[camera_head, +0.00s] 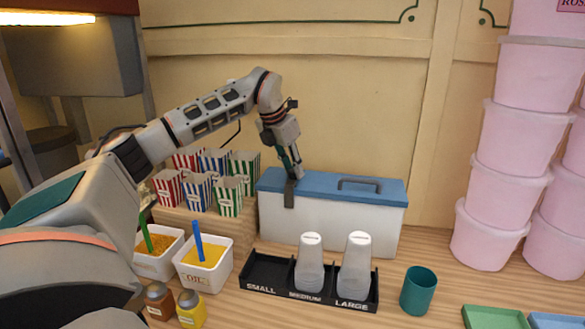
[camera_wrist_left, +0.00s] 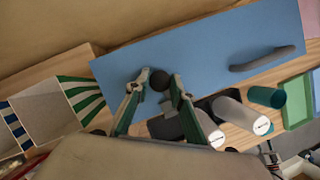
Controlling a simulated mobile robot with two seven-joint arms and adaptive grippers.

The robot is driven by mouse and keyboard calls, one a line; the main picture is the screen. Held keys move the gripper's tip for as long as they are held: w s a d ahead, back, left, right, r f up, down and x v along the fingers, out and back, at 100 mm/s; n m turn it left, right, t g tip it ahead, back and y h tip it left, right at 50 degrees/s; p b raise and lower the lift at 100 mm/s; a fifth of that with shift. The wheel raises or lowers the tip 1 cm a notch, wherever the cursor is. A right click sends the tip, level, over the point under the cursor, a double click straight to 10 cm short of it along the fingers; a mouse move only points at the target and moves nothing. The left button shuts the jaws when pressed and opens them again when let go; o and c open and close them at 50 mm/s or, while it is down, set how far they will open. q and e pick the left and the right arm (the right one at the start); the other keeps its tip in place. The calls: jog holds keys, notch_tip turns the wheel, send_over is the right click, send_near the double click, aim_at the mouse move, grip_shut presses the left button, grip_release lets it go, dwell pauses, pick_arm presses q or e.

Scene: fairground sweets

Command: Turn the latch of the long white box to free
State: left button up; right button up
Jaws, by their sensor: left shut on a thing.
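The long white box (camera_head: 330,225) with a blue lid (camera_head: 310,184) stands against the back wall; the lid is down. Its dark grey latch (camera_head: 289,196) hangs over the front edge near the left end. My left gripper (camera_head: 293,172) reaches down to the latch from above. In the left wrist view the blue lid (camera_wrist_left: 215,45) fills the middle, and the fingers of my left gripper (camera_wrist_left: 161,82) are shut on the dark latch (camera_wrist_left: 163,101), partly hiding it. My right gripper is not in view.
Striped popcorn cartons (camera_head: 229,196) stand left of the box. Two white tubs (camera_head: 204,277) with yellow contents are in front left. Pink buckets (camera_head: 495,205) are stacked right.

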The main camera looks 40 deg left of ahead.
pick_arm(q)
jog(key=n+y, duration=0.1)
jog(key=n, duration=0.1)
jog(key=n+y, duration=0.1)
jog(key=n, duration=0.4)
jog(key=shift+w+d+g+y, duration=0.1)
jog(key=shift+d+g+y, duration=0.15)
jog(key=shift+g+y, duration=0.15)
jog(key=n+g+y, duration=0.1)
jog(key=n, duration=0.3)
jog(key=shift+w+d+n, duration=0.1)
jog(key=shift+n, duration=0.3)
jog(key=shift+n+g+y, duration=0.3)
jog(key=shift+n+g, duration=0.5)
jog(key=shift+n, duration=1)
jog(key=o, duration=1.1)
jog(key=shift+r, duration=0.1)
jog(key=v, duration=1.1)
jog(key=shift+d+r, duration=0.25)
jog(key=shift+r, duration=0.1)
